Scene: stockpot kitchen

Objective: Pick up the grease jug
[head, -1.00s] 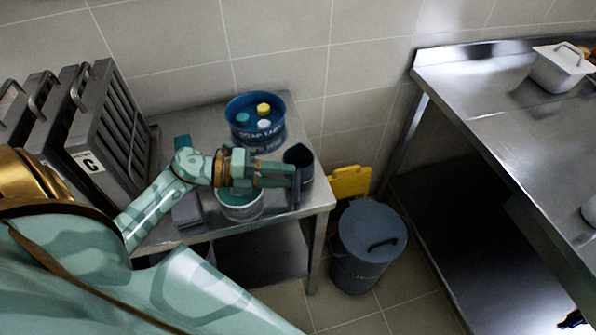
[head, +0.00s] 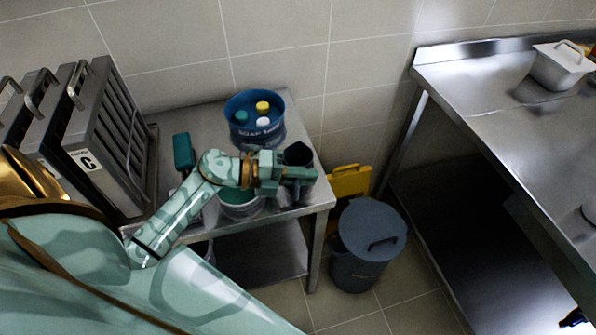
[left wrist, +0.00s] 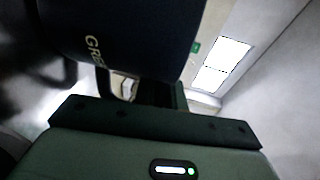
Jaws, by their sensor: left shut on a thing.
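The grease jug (head: 298,153) is a dark jug at the right end of the low steel table. In the head view my left gripper (head: 300,174) is across its near side and hides much of its body. The left wrist view shows the dark jug wall (left wrist: 120,30) close up, with the start of pale lettering "GREA". My left gripper is shut on the jug, apparently at the handle. Whether the jug's base touches the table is hidden. My right gripper is not in view.
A blue tub (head: 254,122) with coloured caps stands behind the jug. A green-filled bucket (head: 240,205) stands in front, partly under my arm. Filter racks (head: 95,140) are at left. A lidded grey bin (head: 370,240) and yellow sign (head: 350,180) stand right of the table.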

